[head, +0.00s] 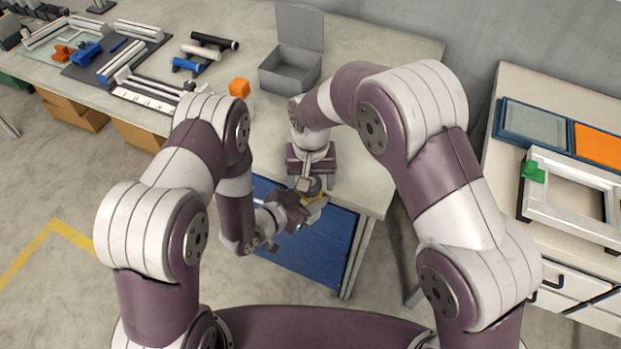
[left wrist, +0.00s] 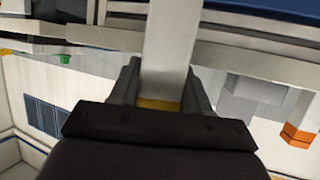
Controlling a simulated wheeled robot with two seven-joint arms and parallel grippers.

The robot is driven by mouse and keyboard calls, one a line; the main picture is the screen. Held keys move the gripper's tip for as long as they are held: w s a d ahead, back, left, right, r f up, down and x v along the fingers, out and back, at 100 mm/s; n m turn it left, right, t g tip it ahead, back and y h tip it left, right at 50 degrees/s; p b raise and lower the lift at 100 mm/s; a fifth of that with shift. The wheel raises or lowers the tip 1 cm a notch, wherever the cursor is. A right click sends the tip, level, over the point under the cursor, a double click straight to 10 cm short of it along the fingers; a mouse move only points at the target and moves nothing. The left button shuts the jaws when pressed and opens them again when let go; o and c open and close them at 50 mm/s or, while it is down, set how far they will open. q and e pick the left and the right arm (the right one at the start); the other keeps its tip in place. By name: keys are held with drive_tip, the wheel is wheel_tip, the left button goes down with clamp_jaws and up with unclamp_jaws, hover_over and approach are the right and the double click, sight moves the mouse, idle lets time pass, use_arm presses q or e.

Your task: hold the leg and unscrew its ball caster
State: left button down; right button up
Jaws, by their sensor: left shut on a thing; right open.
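The leg (left wrist: 166,50) is a pale, straight bar in the left wrist view, with a yellow band (left wrist: 158,104) at its near end. My left gripper (left wrist: 160,92) has one finger on each side of the leg and is shut on it. In the head view, the left gripper (head: 296,210) is small and partly covers the leg. My right gripper (head: 311,187) is open and points down just above the left one, close to the leg's end. The ball caster cannot be made out clearly; the grippers crowd that spot.
A blue panel (head: 320,245) is below the bench edge. A side cabinet at right carries a pale frame (head: 575,165) and trays.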

wheel_tip(320, 180, up, 4)
drive_tip(key=shift+r, duration=0.35)
drive_tip(key=shift+c, duration=0.5)
drive_tip(key=r+m, duration=0.2)
drive_tip(key=shift+w+a+r+m, duration=0.1)
drive_tip(key=shift+w+a+m, duration=0.05)
drive_tip(key=shift+w+m, duration=0.15)
drive_tip(key=m, duration=0.2)
drive_tip(key=shift+s+r+m, duration=0.1)
drive_tip(key=shift+r+m, duration=0.2)
drive_tip(key=shift+r, duration=0.05)
drive_tip(key=m, duration=0.3)
drive_tip(key=shift+s+r+m, duration=0.2)
drive_tip(key=shift+m, duration=0.2)
drive_tip(key=shift+f+m, duration=0.25)
drive_tip(key=shift+m, duration=0.15)
wheel_tip(320, 180, down, 8)
drive_tip(key=shift+r, duration=0.2)
